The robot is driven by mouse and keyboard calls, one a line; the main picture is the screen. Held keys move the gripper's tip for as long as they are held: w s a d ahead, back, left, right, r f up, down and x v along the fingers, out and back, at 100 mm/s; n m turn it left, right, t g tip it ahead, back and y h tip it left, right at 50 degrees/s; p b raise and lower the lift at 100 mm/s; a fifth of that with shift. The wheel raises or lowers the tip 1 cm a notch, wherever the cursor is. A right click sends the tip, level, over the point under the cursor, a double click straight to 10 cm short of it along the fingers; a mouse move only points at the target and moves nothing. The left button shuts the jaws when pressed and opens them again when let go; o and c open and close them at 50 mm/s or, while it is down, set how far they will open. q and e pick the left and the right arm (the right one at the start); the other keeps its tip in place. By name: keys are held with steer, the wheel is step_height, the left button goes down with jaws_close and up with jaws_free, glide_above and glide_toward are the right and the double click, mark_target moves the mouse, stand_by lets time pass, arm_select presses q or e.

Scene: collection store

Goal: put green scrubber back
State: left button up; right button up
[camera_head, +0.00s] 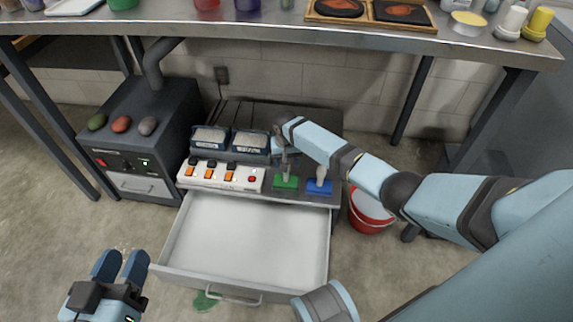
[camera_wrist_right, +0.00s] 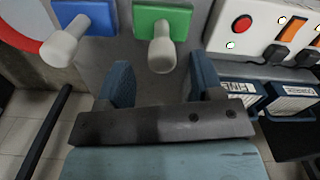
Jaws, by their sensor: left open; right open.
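The green scrubber (camera_head: 287,182), a green square pad with a pale upright handle, sits on the grey cabinet top, left of a similar blue scrubber (camera_head: 319,186). In the right wrist view the green scrubber (camera_wrist_right: 163,27) lies just ahead of my right gripper (camera_wrist_right: 162,82). Its handle points toward the gap between the open fingers, which are empty. In the head view my right gripper (camera_head: 287,155) is partly hidden by its arm, just behind and above the scrubber. My left gripper (camera_head: 121,264) is open and empty at the lower left, over the floor.
An open, empty drawer (camera_head: 248,235) juts out below the cabinet top. A white switch panel (camera_head: 221,176) and two dark trays (camera_head: 208,139) stand left of the scrubbers. A red bucket (camera_head: 369,211) is on the right. A green patch (camera_head: 204,301) marks the floor.

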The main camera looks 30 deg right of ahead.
arm_select(q)
step_height(320, 180, up, 5)
steer(key=shift+f+n+t+p, duration=0.1)
steer(key=shift+n+t+p, duration=0.2)
steer(key=shift+t+p, duration=0.8)
arm_select(e)
step_height(320, 180, up, 7)
arm_select(q)
steer(key=shift+s, duration=0.1)
arm_select(e)
steer(key=shift+f, duration=0.1)
